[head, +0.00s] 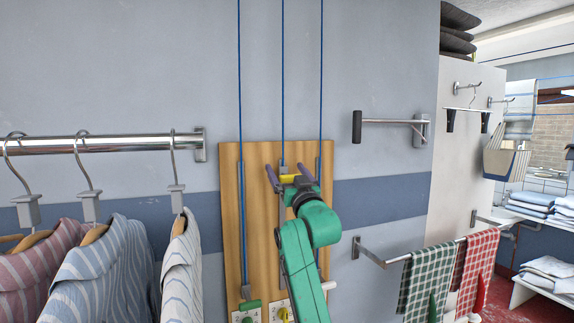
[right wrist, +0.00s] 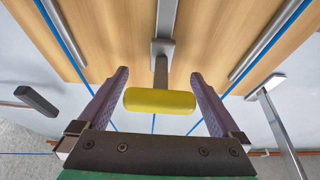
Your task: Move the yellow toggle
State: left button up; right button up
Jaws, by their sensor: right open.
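The yellow toggle (head: 289,179) is a short rounded bar on a metal stem. It sits high on the middle rail of a wooden board (head: 229,190) on the wall. My right gripper (head: 289,175) is open, with its purple fingers on either side of the toggle. In the right wrist view, the yellow toggle (right wrist: 160,101) lies crosswise between the two fingers of the right gripper (right wrist: 158,76), and no firm grip shows. The green arm hides part of the board below. My left gripper is not in view.
A green knob (head: 250,305) is low on the left rail. Blue cords run up the wall from the rails. Striped shirts (head: 105,255) hang from a rail at left. A wall bracket (head: 390,122) and a towel bar with checked towels (head: 432,270) are at right.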

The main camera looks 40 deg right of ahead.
grip_shut()
notch_tip(320, 180, down, 34)
jog(key=b, duration=2.4)
jog(key=shift+f+b, duration=0.2)
jog(key=shift+b, duration=0.15)
jog(key=shift+w+f, duration=0.1)
jog(key=shift+f, duration=0.15)
jog(key=shift+f, duration=0.1)
jog(key=shift+c, duration=0.4)
grip_release()
jog(key=shift+o, duration=0.4)
jog(key=b+v, duration=0.4)
jog(key=v, duration=1)
jog(key=shift+s, duration=0.35)
